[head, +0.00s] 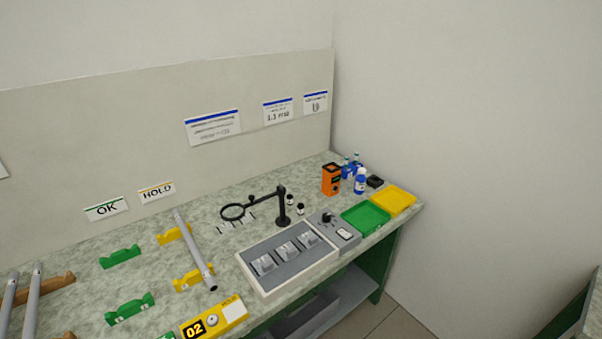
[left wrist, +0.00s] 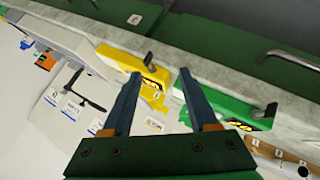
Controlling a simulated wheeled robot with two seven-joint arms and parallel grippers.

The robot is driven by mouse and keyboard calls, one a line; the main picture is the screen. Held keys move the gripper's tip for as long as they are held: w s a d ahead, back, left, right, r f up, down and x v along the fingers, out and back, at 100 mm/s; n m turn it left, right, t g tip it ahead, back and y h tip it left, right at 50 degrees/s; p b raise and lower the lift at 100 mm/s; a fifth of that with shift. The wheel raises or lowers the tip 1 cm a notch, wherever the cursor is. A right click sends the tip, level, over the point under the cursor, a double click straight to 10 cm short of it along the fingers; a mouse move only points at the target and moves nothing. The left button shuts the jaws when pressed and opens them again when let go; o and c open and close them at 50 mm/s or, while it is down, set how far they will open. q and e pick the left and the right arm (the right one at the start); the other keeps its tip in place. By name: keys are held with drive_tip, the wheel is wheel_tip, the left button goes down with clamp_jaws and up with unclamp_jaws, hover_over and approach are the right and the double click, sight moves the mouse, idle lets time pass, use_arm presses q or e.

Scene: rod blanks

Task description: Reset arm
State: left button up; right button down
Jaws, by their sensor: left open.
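My left gripper (left wrist: 160,73) shows in the left wrist view. Its two blue-grey fingers are spread apart, with nothing between them. Past the fingers are a yellow numbered box (left wrist: 128,64) and a green numbered box (left wrist: 218,102) along the bench edge. Neither of my grippers shows in the head view. There, a grey rod (head: 196,252) lies across two yellow holders (head: 172,236). More grey rods (head: 32,298) lie on a brown wooden rack (head: 58,280) at the left edge. My right gripper is in neither view.
Two green holders (head: 121,257) stand empty. The yellow box (head: 228,315) is at the bench's front edge. A grey fixture tray (head: 285,257), magnifier (head: 233,212), orange box (head: 331,179), green tray (head: 365,218) and yellow tray (head: 394,201) stand to the right. Green drawers (left wrist: 215,70) have protruding handles.

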use_arm(q)
drive_tip(key=s+d+f+m+g+b, duration=0.15)
drive_tip(key=s+f, duration=0.25)
drive_tip(key=f, duration=0.4)
drive_tip(key=s+f+m+g+b, duration=0.2)
drive_tip(key=s+f+m, duration=0.15)
drive_tip(key=f, duration=0.55)
drive_tip(key=s+d+f+m+g+b, duration=0.1)
drive_tip(key=s+d+f+m+g, duration=0.1)
drive_tip(key=s+f, duration=0.4)
drive_tip(key=s+d+f+m+g+b, duration=0.1)
drive_tip(key=s+f+m+g+b, duration=0.1)
drive_tip(key=s+f, duration=0.5)
drive_tip(key=s+m+g, duration=0.1)
drive_tip(key=s+m, duration=0.1)
drive_tip(key=s, duration=0.2)
drive_tip(key=shift+s+d+m, duration=0.2)
drive_tip(key=shift+d+m, duration=0.2)
